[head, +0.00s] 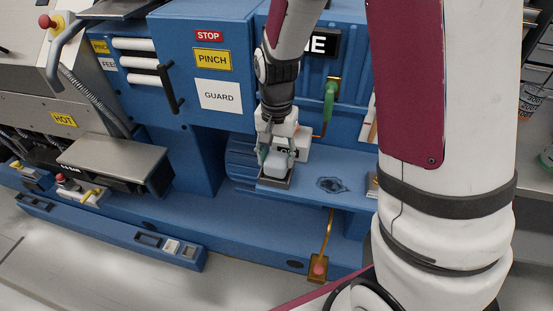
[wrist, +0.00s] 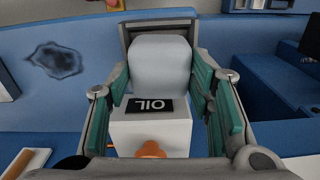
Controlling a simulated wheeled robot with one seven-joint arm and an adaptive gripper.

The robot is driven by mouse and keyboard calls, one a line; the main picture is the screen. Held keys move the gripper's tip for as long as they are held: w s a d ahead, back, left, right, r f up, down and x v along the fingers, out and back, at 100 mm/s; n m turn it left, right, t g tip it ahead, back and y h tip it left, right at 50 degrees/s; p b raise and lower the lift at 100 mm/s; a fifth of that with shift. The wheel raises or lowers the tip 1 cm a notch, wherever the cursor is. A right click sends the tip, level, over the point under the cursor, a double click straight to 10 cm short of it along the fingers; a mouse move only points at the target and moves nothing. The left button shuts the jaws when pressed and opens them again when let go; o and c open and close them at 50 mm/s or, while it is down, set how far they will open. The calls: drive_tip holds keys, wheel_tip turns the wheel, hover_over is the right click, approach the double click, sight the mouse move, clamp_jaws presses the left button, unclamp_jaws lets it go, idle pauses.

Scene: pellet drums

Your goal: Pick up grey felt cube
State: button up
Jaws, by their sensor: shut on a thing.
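The grey felt cube (wrist: 160,62) is pale grey with rounded edges. In the wrist view it sits between the two green-padded fingers of my gripper (wrist: 158,85), which are shut on its sides. In the head view my gripper (head: 276,158) points down at the blue machine's ledge, with the cube (head: 275,170) between its fingertips. The cube is at a dark, shallow tray (head: 277,184); its rim also shows behind the cube in the wrist view (wrist: 125,42). I cannot tell whether the cube's underside touches the tray.
A white box labelled OIL (wrist: 140,142) stands close to the cube and fingers. The blue ledge (head: 318,200) has a dark stain (head: 332,185) and is otherwise mostly clear to the right. The machine's front with its GUARD panel (head: 220,96) rises behind.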

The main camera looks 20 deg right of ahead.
drive_tip(key=shift+s+r, duration=0.2)
drive_tip(key=shift+r, duration=0.35)
drive_tip(key=shift+s+r, duration=0.2)
drive_tip(key=shift+r, duration=0.3)
drive_tip(key=s+d+r+p, duration=0.1)
drive_tip(key=s+p, duration=0.5)
drive_tip(key=s, duration=0.9)
drive_tip(key=shift+d+r+p, duration=0.2)
drive_tip(key=shift+d+p, duration=0.2)
